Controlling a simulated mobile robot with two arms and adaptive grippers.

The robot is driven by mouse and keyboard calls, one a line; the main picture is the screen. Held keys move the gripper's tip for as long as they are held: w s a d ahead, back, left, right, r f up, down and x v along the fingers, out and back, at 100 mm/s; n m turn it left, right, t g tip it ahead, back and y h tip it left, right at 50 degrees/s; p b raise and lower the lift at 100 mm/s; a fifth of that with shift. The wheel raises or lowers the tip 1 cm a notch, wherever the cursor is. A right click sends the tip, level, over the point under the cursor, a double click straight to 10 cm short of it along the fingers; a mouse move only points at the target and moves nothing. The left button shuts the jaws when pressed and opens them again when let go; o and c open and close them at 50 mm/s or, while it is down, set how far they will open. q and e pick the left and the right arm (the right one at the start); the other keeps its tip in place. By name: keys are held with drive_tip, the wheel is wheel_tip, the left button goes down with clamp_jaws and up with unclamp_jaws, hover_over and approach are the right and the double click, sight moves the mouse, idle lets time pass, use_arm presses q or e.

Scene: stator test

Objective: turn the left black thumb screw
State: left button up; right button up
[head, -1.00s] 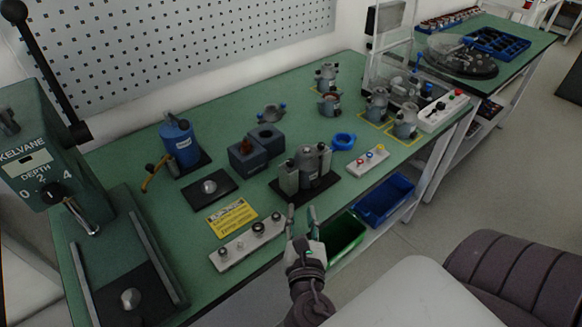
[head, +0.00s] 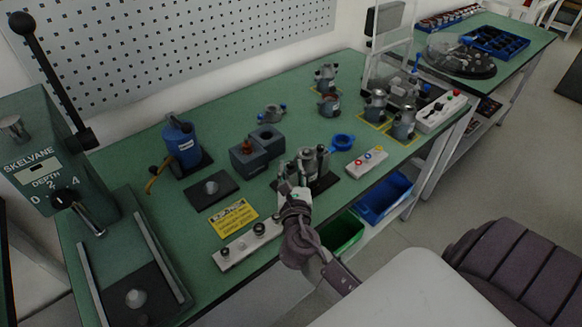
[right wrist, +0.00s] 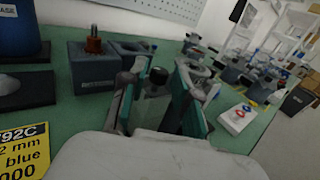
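A grey fixture (head: 310,162) with upright posts stands on a black base plate on the green bench, partly hidden behind my right gripper (head: 297,190). In the right wrist view, a black thumb screw (right wrist: 158,80) on a grey body stands between the two teal-padded fingers of the right gripper (right wrist: 158,92). The fingers are apart, one on each side of the screw; I see no clear contact. A second thumb screw cannot be made out clearly. My left gripper is out of view.
A white strip with dark knobs (head: 250,243) and a yellow label (head: 233,218) lie left of the right gripper. A blue-grey block (head: 249,155) stands behind. A white button box (head: 367,162) is to the right. Green (head: 343,236) and blue (head: 385,200) bins hang below the front edge.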

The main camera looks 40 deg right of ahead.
drive_tip(key=shift+w+d, duration=0.1)
clamp_jaws()
drive_tip(key=shift+w+a+m+g+h, duration=0.15)
drive_tip(key=shift+m+g+h, duration=0.55)
drive_tip(key=shift+h, duration=0.2)
drive_tip(key=shift+w+a+m+g+h, duration=0.1)
drive_tip(key=shift+a+m+g+h, duration=0.05)
drive_tip(key=shift+m+g+h, duration=1.45)
drive_tip(key=shift+g+h, duration=0.1)
drive_tip(key=shift+h, duration=0.1)
unclamp_jaws()
